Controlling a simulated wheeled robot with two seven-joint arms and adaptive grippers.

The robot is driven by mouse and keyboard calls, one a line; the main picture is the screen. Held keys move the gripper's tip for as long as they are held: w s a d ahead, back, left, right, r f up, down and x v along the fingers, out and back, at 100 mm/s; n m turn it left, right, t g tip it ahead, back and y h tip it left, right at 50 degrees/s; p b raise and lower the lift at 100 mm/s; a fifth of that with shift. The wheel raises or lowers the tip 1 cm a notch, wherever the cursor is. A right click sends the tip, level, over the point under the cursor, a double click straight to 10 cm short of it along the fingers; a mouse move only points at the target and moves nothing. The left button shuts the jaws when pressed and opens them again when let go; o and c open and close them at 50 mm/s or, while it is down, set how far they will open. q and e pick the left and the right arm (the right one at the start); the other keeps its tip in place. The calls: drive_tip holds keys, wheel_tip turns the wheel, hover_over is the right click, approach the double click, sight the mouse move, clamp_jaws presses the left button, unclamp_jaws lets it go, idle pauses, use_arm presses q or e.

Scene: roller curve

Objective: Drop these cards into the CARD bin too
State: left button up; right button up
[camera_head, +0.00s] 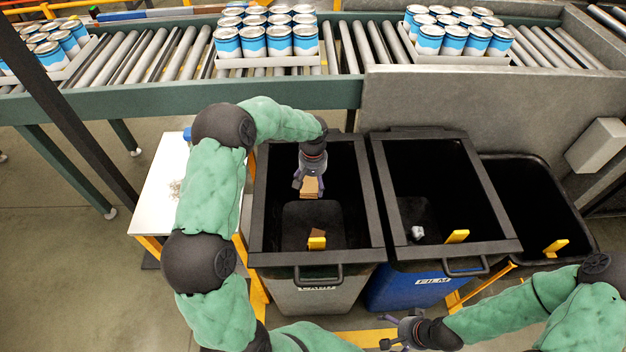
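My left gripper (308,186) hangs over the left grey bin (318,258). It appears shut on a brown card (312,187), which is inside the bin's opening. The bin's front label is hard to read but looks like CARD. Another small brown piece (316,232) shows lower in that bin, by a yellow tab (317,243). My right gripper (386,332) is low at the front, away from the bins, with its fingers apart and nothing between them.
A blue bin labelled FILM (408,287) stands to the right, with a crumpled grey piece (417,232) inside. A third dark bin (575,215) is farther right. A white table (160,205) stands left. Behind runs a roller conveyor (350,60) with trays of blue-and-white cans (265,40).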

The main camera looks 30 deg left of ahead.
sight(313, 183)
use_arm(q)
drive_tip(key=shift+f, duration=0.65)
drive_tip(key=o, duration=0.9)
wheel_tip(313, 183, up, 12)
